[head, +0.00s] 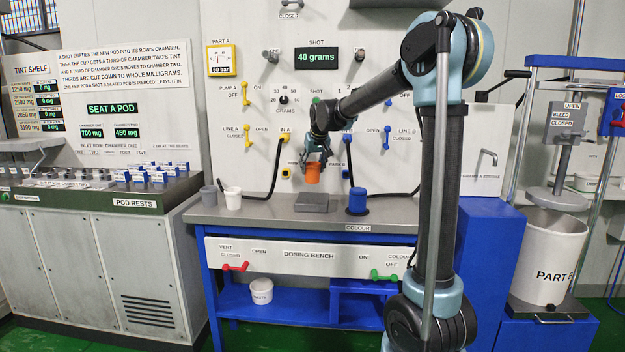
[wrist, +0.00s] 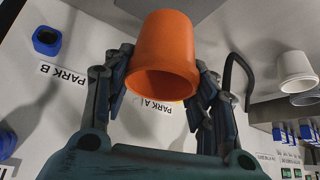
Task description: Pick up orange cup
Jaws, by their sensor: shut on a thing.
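The orange cup (head: 313,174) is in my gripper (head: 316,163) above the dosing bench (head: 270,211). In the wrist view the cup (wrist: 163,58) sits between the two fingers of my gripper (wrist: 163,85), which touch its sides. Its open mouth faces the wrist camera. In the head view the cup hangs clear of the bench top, just above and behind a grey block. Part of its upper edge is hidden by my fingers.
A grey block (head: 314,203) lies on the bench under the cup. A white cup (head: 233,198) and a grey cup (head: 208,196) stand to the left. A blue container (head: 357,201) stands to the right. Black hoses hang along the wall panel behind.

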